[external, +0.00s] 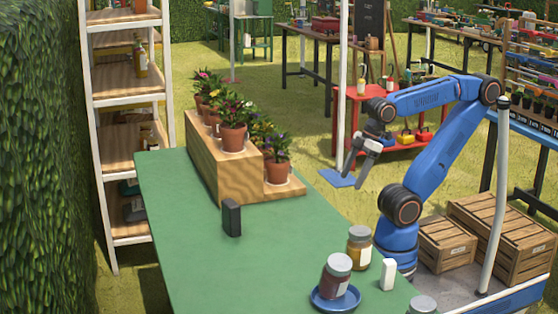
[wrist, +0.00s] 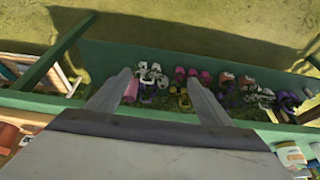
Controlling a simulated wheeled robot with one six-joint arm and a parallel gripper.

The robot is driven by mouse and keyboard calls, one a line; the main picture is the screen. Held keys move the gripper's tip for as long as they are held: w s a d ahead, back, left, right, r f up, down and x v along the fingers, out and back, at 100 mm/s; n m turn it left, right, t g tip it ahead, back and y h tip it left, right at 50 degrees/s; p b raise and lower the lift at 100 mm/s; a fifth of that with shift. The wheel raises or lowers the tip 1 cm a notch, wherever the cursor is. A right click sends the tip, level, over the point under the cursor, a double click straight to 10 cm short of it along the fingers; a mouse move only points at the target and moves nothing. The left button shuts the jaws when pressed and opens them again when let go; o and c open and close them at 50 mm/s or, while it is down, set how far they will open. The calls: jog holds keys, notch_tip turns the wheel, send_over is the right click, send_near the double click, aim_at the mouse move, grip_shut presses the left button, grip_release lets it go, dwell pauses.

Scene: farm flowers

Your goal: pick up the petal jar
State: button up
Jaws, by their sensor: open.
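Several lidded jars stand near the front of the green table (external: 190,245). One with dark reddish contents (external: 335,282) sits on a blue saucer (external: 349,300). An amber jar (external: 358,250) stands behind it, and a third jar's grey lid (external: 422,304) is cut off at the bottom edge. I cannot tell for sure which is the petal jar. My gripper (external: 354,176) is open and empty, raised off the table's right side, behind the jars and apart from them. In the wrist view its two fingers (wrist: 158,78) are spread with nothing held between them.
A white block-like item (external: 388,275) stands right of the jars, and a black box (external: 231,217) stands mid-table. A stepped wooden stand (external: 240,180) holds potted flowers (external: 232,137). The table's left part is clear. Wooden crates (external: 500,240) lie at the right.

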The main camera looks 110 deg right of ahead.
jog(key=w+a+r+m+g, duration=0.15)
jog(key=w+a+r, duration=0.25)
jog(key=w+r, duration=0.4)
jog(key=w+a+r+m, duration=0.3)
jog(key=w+a+r, duration=0.2)
jog(key=w+r, duration=0.35)
jog(key=w+a+r+m+g+y, duration=0.1)
jog(key=w+a+r+m, duration=0.1)
jog(key=w+a+r, duration=0.3)
jog(key=w+a+r+m, duration=0.2)
jog(key=w+a+r, duration=0.1)
jog(key=w+a, duration=0.45)
jog(key=m+g+h, duration=0.1)
jog(key=m+g, duration=0.1)
jog(key=m, duration=0.7)
send_over(336, 254)
notch_tip(336, 254, down, 2)
jog(key=shift+n, duration=0.25)
notch_tip(336, 254, down, 12)
jog(key=shift+f, duration=0.1)
jog(key=shift+w+a+f, duration=0.1)
jog(key=shift+f, duration=2.55)
